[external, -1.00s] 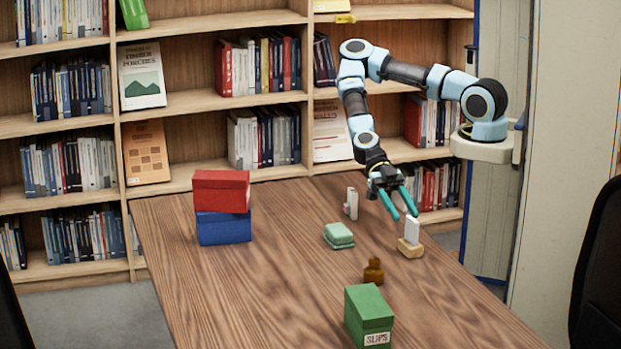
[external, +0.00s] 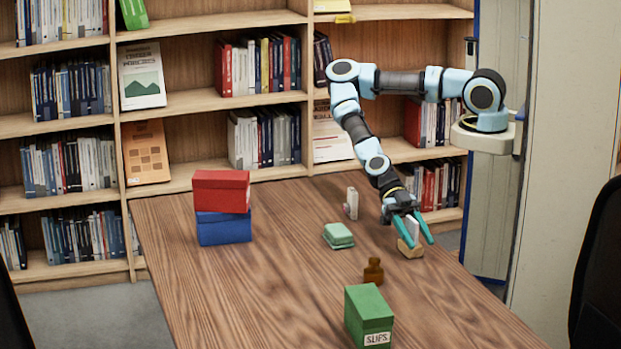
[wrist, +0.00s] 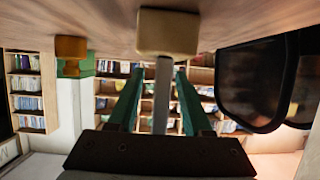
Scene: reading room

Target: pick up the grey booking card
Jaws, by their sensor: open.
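The grey booking card (external: 412,229) stands upright in a small pale wooden block (external: 411,251) on the table's right side. My gripper (external: 421,244) is open and points down at the card, with its teal fingers around it in the external view. In the wrist view, which looks upside down, the card (wrist: 162,97) shows edge-on as a thin grey strip between the two open fingers, with a gap on each side. The wooden block (wrist: 167,32) is beyond the fingertips. The fingers partly hide the card in the external view.
A brown stamp-like object (external: 373,271) and a green SLIPS box (external: 368,315) stand nearer the front. A green lidded dish (external: 339,236) and a small white upright item (external: 351,203) are to the left. A red box (external: 221,191) sits on a blue box (external: 224,228). The table's left front is clear.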

